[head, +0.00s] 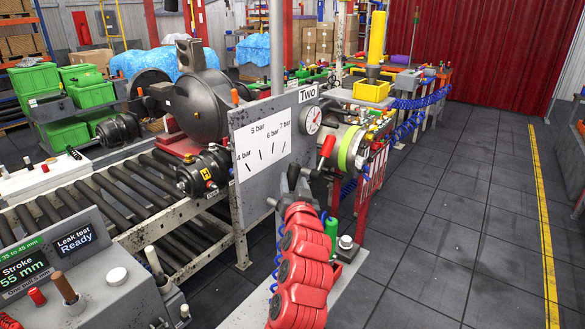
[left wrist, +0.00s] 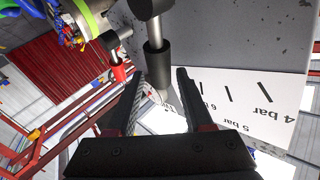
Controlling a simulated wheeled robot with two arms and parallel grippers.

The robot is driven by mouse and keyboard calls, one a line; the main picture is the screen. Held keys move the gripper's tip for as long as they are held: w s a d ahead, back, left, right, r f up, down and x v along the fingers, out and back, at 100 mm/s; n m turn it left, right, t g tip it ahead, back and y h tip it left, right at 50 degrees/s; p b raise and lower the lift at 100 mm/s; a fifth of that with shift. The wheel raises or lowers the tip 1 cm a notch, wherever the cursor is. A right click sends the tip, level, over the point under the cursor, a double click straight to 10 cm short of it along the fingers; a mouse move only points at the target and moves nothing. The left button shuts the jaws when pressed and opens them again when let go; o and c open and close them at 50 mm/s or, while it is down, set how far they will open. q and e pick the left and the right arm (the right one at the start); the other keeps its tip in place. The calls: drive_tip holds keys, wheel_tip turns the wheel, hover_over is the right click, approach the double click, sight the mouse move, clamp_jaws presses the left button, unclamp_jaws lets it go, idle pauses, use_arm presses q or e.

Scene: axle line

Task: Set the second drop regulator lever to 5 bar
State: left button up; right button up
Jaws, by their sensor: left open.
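The grey regulator panel under the sign "Two" (head: 308,94) carries a white scale plate (head: 262,150) marked 4, 5, 6 and 7 bar, with a round gauge (head: 310,120) at its right. My left gripper (head: 293,178) is in front of the panel's lower right. In the left wrist view the scale plate (left wrist: 262,122) is upside down. A lever with a dark grip (left wrist: 154,55) hangs from a grey hub there, its end between the spread fingers of my left gripper (left wrist: 160,76). I cannot tell whether they touch it. The gripper mostly hides the lever in the head view. My right gripper is out of view.
A red handle (head: 327,146) juts out beside the panel, close to my gripper. A roller conveyor (head: 130,195) with dark axle parts runs at the left. A leak-test console (head: 75,265) stands at the front left. The floor (head: 440,230) at the right is clear.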

sight(293, 179)
use_arm(q)
drive_tip(key=w, duration=0.1)
drive_tip(key=w+p, duration=0.1)
drive_tip(key=w, duration=0.1)
drive_tip(key=shift+w+a+f, duration=0.1)
drive_tip(key=shift+w+a, duration=0.1)
drive_tip(key=shift+w, duration=0.5)
clamp_jaws()
idle(0.9)
